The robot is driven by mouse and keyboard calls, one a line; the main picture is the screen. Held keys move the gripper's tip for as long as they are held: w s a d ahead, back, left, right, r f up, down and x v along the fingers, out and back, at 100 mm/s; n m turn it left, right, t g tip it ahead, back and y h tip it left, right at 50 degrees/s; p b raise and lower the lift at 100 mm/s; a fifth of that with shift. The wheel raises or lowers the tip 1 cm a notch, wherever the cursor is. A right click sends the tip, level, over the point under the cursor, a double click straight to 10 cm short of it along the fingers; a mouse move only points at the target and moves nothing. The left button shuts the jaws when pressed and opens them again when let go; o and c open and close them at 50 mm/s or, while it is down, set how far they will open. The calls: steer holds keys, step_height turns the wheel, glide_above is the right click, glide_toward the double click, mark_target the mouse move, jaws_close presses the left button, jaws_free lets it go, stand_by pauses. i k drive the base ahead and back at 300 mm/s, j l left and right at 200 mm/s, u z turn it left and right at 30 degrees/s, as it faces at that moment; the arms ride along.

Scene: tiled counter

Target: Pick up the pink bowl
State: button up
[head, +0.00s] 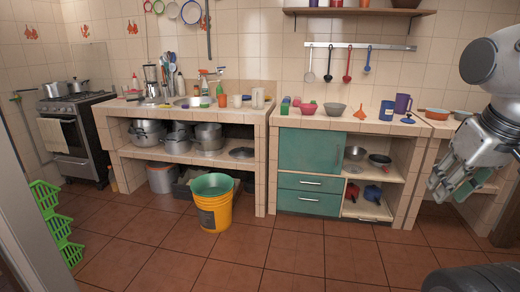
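The pink bowl (307,109) is small and sits upright on the tiled counter, left of a grey bowl (335,109). My gripper (447,190) hangs at the right side of the view, pointing down and to the left. It is well away from the pink bowl, nearer the camera. Its fingers are small and seen at an angle, so I cannot tell whether they are open or shut. I see nothing held in it.
Green and pink items (290,103) stand close to the pink bowl's left. An orange funnel (360,111), a blue cup (386,110) and a purple mug (402,103) are to the right.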

mark_target(307, 109)
steer(key=i+u, duration=0.25)
steer(key=i, duration=1.7)
steer(key=i+j+z, duration=0.25)
steer(key=i+z, duration=0.2)
steer(key=i, duration=0.2)
steer(key=i+j+z, duration=0.4)
steer(key=i, duration=0.2)
steer(key=i+j+z, duration=0.45)
steer(key=j, duration=0.2)
steer(key=i, duration=0.05)
